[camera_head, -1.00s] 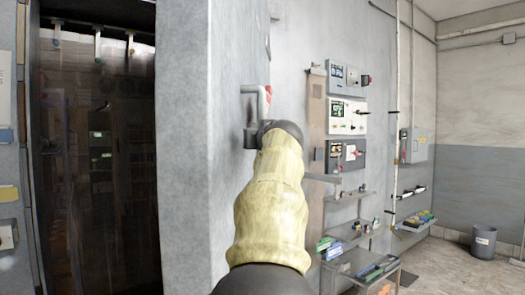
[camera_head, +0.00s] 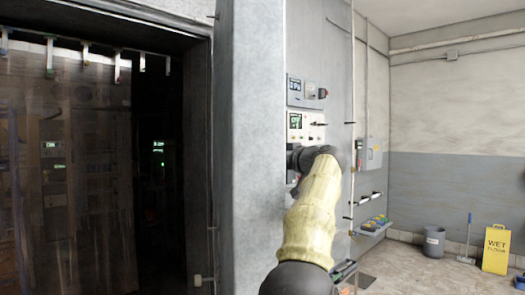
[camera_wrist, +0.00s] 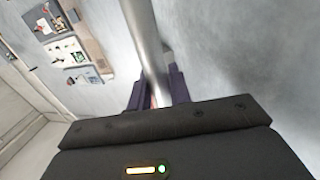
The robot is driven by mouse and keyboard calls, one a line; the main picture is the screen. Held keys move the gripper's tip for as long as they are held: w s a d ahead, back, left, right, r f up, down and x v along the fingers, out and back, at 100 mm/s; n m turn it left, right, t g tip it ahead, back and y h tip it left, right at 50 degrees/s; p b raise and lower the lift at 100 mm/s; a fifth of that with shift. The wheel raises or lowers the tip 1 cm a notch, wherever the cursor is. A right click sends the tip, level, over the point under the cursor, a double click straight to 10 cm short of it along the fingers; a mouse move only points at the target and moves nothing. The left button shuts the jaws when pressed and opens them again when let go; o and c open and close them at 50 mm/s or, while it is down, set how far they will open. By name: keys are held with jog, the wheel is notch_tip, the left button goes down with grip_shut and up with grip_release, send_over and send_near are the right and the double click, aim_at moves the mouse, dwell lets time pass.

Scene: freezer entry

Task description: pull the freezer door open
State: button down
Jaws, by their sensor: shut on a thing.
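The freezer door (camera_head: 250,130) is a thick pale grey slab standing open to the right of the dark doorway (camera_head: 165,150) in the head view. Its smooth grey face also shows in the wrist view (camera_wrist: 245,60). A round metal bar handle (camera_wrist: 146,40) runs down the wrist view between the dark purple fingers of my gripper (camera_wrist: 157,93). The gripper is shut on this handle. In the head view my arm reaches toward the door's far side, and the handle and fingertips are hidden there.
A strip curtain (camera_head: 80,170) hangs in the doorway. Control panels (camera_head: 305,92) are on the wall beyond the door. A grey bin (camera_head: 434,242) and a yellow wet floor sign (camera_head: 496,249) stand at the far right wall.

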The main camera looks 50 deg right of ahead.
jog(key=shift+y, duration=0.3)
jog(key=d, duration=0.1)
jog(key=s+d+p, duration=0.1)
jog(key=d, duration=0.1)
jog(key=s+d+f, duration=0.1)
jog(key=shift+s+d, duration=0.2)
jog(key=shift+d, duration=0.1)
jog(key=c, duration=1.5)
grip_release()
jog(key=shift+s, duration=0.1)
jog(key=shift+o, duration=0.8)
jog(key=shift+s+r, duration=0.15)
jog(key=shift+s, duration=0.1)
jog(key=b+v, duration=0.4)
jog(key=v, duration=1.3)
jog(key=shift+b, duration=0.3)
jog(key=shift+s, duration=0.1)
jog(key=shift+c, duration=0.2)
